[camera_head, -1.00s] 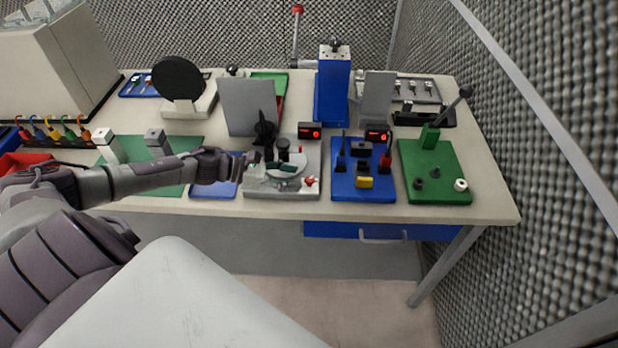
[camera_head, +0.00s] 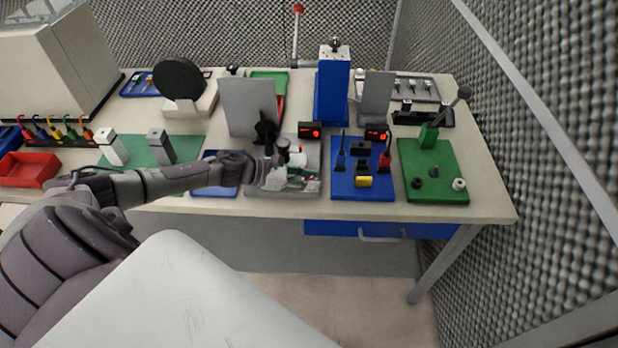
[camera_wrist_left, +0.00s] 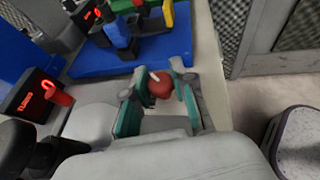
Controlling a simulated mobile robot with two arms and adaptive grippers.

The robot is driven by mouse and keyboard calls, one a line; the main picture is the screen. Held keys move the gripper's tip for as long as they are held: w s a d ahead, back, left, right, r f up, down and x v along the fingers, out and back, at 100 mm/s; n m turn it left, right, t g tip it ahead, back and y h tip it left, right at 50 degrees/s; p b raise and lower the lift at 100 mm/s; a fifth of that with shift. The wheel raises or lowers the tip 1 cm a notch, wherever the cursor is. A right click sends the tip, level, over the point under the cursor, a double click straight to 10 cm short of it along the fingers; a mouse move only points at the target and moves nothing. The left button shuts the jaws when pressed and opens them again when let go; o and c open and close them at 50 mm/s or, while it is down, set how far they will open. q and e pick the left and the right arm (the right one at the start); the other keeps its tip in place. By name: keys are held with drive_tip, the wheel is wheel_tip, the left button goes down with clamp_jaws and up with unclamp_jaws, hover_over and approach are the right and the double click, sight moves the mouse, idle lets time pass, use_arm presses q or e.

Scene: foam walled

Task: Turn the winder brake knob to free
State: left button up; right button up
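The winder (camera_head: 255,193) is a grey base plate with a white round part and a black handle, near the table's front. Its brake knob, red with a white pointer, shows in the left wrist view (camera_wrist_left: 160,86). In the head view the knob is mostly hidden by my left gripper (camera_head: 297,180), which is low over the winder's front right part. In the left wrist view my left gripper's (camera_wrist_left: 159,97) green-padded fingers are apart, one on each side of the knob. I cannot tell whether they touch it. My right gripper is not in view.
Right of the winder is a blue board (camera_head: 345,190) with several levers and a yellow block, then a green board (camera_head: 420,190). A grey upright panel (camera_head: 238,105) and a red-digit display (camera_head: 310,131) stand behind the winder. A red tray (camera_head: 28,170) is at far left.

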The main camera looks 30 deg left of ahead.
use_arm(q)
clamp_jaws()
drive_tip(key=shift+n+t, duration=0.3)
drive_tip(key=shift+s+n+t+y+p, duration=0.1)
drive_tip(key=shift+n+t+y+p, duration=0.2)
drive_tip(key=shift+n+y+p, duration=0.35)
drive_tip(key=n+t+y+p, duration=0.2)
drive_tip(key=n+y, duration=0.1)
drive_tip(key=shift+d+r+y, duration=0.1)
drive_tip(key=shift+r+y, duration=0.05)
drive_tip(key=shift+y, duration=0.1)
drive_tip(key=n+y+p, duration=0.3)
drive_tip(key=n+y, duration=0.2)
drive_tip(key=y, duration=0.1)
drive_tip(key=shift+n+t+p, duration=0.35)
drive_tip(key=shift+t, duration=0.05)
drive_tip(key=n+g+y+p, duration=0.1)
drive_tip(key=n+y, duration=0.2)
drive_tip(key=y, duration=0.1)
drive_tip(key=shift+n+p, duration=0.3)
drive_tip(key=shift+n+g+y+p, duration=0.3)
drive_tip(key=shift+n+g+y, duration=1.1)
drive_tip(key=shift+n+y, duration=0.6)
